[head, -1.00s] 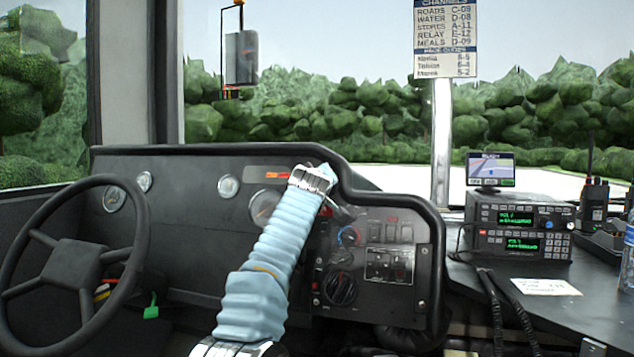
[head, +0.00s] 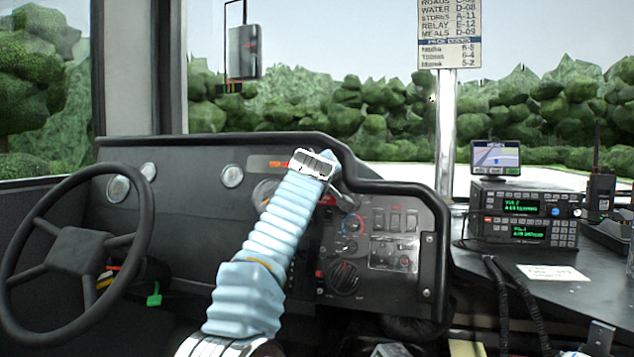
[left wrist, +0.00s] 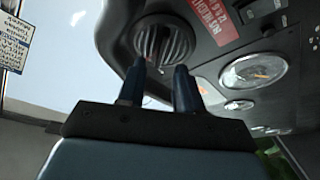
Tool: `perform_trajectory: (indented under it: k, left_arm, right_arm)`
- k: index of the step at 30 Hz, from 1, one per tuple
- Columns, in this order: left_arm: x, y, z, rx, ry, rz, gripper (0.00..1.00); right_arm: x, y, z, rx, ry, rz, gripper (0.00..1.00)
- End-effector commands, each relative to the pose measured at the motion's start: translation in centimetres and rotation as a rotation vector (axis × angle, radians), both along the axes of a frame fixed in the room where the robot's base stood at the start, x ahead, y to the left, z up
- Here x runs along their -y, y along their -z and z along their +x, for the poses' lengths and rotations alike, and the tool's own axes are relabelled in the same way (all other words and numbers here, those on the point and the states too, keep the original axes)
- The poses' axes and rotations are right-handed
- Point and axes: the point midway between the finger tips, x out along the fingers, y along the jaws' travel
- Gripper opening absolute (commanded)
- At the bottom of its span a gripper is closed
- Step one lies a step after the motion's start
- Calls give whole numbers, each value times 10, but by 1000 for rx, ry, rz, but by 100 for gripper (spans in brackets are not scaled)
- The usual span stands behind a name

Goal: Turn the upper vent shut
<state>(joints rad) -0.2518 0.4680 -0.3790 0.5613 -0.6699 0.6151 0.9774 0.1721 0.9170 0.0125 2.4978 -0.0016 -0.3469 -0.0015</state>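The upper vent (left wrist: 165,40) is a round, dark, slatted outlet in the dash, close ahead of my left gripper in the left wrist view. Its slats run up and down in that picture; I cannot tell how far it is turned. My left gripper (left wrist: 160,68) has two dark fingers standing apart with a gap between them, over the vent's near edge. I cannot tell whether they touch it. In the head view my left arm's blue sleeve and wrist hide the vent and the fingertips. My right gripper is in neither view.
An orange-red label (head: 265,163) and round gauges (head: 232,176) lie left of my wrist. The steering wheel (head: 75,255) stands at left. A switch panel (head: 395,245) with knobs lies right of my arm. A pole (head: 446,135) and radios (head: 525,215) stand farther right.

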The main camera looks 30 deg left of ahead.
Motion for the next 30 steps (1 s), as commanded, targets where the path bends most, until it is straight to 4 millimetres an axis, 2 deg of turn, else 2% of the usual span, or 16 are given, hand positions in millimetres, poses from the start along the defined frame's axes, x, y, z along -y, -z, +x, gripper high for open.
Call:
perform_trajectory:
  k: [1, 5, 7, 10, 12, 18, 30]
  left_arm:
    - [7, 8, -12, 6, 5, 0, 35]
    - [23, 8, -44, 5, 7, -1, 35]
    - [31, 1, -59, 3, 7, -1, 35]
    - [38, 1, -75, 2, 7, -3, 35]
    - [42, -4, -83, 1, 5, -2, 35]
    - [47, -3, -94, -1, 2, -1, 35]
    - [47, -3, -96, 0, 0, 0, 35]
  right_arm:
    - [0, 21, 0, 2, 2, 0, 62]
    - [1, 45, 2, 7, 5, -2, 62]
    - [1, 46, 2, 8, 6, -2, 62]
    - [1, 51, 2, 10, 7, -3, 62]
    - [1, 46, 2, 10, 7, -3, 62]
    - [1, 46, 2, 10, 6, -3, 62]
    - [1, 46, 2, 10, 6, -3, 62]
